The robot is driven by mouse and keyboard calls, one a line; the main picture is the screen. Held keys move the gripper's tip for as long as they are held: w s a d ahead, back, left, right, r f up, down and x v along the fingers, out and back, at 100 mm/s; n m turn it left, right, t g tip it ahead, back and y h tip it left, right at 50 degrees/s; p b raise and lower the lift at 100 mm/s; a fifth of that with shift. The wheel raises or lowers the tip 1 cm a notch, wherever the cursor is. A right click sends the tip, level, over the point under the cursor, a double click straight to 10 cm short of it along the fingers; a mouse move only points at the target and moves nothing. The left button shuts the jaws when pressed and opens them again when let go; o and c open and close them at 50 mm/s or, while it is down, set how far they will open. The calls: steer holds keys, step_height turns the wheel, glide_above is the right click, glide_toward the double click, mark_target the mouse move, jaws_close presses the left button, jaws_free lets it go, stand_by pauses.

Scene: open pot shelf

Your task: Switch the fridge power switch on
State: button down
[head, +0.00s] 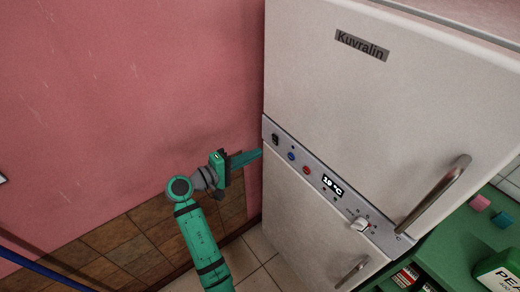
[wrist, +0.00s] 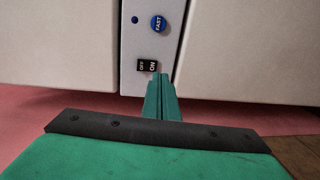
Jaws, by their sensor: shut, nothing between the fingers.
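The fridge (head: 350,100) is off-white, with a grey control strip between its upper and lower doors. The power switch (head: 275,139) is a small black rocker at the strip's left end. In the wrist view the switch (wrist: 147,65) shows OFF on its left half and ON on its right half. I cannot tell which half is pressed in. My gripper (head: 260,153) is green, shut and empty, close to the fridge's left edge. In the wrist view its fingertips (wrist: 162,77) are just below the ON half. I cannot tell whether they touch it.
A blue FAST button (wrist: 157,23) lies beyond the switch, with a red button (head: 306,170), a temperature display (head: 332,186) and a white knob (head: 359,224) further along. A pink wall (head: 130,100) stands left of the fridge. A green shelf (head: 460,240) stands right.

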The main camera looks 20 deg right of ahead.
steer(key=f+v, duration=0.2)
steer(key=v, duration=0.6)
steer(key=shift+s+a, duration=0.2)
steer(key=shift+a, duration=0.3)
steer(key=shift+d, duration=0.1)
steer(key=s+a+f+n+t+y, duration=0.1)
steer(key=s+f+n+t+y, duration=0.25)
steer(key=f, duration=0.75)
steer(key=s+a+f+n+t+y, duration=0.15)
steer(key=s+f+y, duration=0.35)
steer(key=f, duration=0.6)
steer(key=s+a+f+y, duration=0.2)
steer(key=s+f+y, duration=0.1)
steer(key=s, duration=0.5)
steer(key=s+a+r+m+t+y, duration=0.1)
steer(key=s+a+m+y, duration=0.1)
steer(key=s, duration=0.5)
steer(key=s+a+r+m+t+y, duration=0.1)
steer(key=s+a+r+m+y, duration=0.1)
steer(key=s, duration=0.5)
steer(key=s+d+r+m+t, duration=0.1)
steer(key=s+r+m+t, duration=0.2)
steer(key=s+r, duration=0.7)
step_height(320, 180, up, 2)
steer(key=shift+r+m, duration=0.25)
steer(key=shift+m, duration=0.75)
